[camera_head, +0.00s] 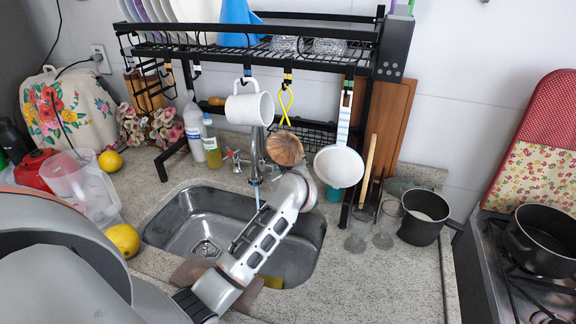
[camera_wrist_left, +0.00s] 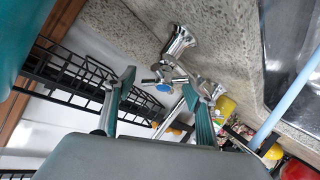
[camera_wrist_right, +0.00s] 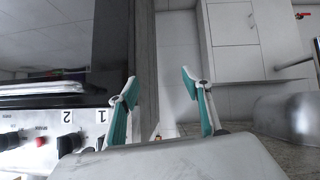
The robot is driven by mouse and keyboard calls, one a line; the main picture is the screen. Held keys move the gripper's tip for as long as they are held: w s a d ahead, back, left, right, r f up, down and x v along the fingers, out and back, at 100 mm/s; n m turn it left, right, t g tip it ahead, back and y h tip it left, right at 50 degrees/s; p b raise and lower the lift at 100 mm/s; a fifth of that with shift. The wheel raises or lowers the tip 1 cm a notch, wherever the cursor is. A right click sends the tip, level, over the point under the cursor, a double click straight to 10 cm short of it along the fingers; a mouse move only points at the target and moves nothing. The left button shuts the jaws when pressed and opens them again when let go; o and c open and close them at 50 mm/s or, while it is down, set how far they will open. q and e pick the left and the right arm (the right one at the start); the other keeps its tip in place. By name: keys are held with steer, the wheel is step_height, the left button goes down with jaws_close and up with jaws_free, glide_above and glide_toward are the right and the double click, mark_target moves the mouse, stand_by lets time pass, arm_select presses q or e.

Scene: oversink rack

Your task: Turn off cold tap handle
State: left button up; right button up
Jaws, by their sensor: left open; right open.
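The cold tap handle (camera_wrist_left: 165,86) is a chrome cross with a blue centre cap in the left wrist view. It shows between and just beyond the fingertips of my left gripper (camera_wrist_left: 157,83), which is open; contact cannot be told. The chrome tap base (camera_wrist_left: 179,42) meets the counter beside it. In the head view my left arm reaches over the sink, and the cold handle is hidden there. The chrome spout (camera_head: 256,160) stands behind the sink (camera_head: 190,225), with a pale blue water stream (camera_head: 257,198) below it. My right gripper (camera_wrist_right: 160,80) is open and empty, away from the sink.
A black rack (camera_head: 255,52) spans the sink, with a hanging white mug (camera_head: 250,107) and white ladle (camera_head: 338,166) close to my left arm. A wooden brush (camera_head: 285,149) hangs above it. Glasses (camera_head: 359,229) and a dark pot (camera_head: 424,217) stand right. The front-right counter is clear.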

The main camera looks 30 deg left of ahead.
arm_select(q)
steer(key=c, duration=1.1)
steer(key=m+t+h, duration=0.1)
steer(key=m, duration=0.2)
steer(key=shift+m+t, duration=0.3)
steer(key=shift+s+d+f+m+t+h, duration=0.1)
steer(key=shift+m+t+h, duration=0.1)
steer(key=shift+m+h, duration=0.25)
steer(key=shift+d+m+t+h, duration=0.1)
steer(key=shift+m+t+h, duration=0.15)
steer(key=shift+m, duration=0.3)
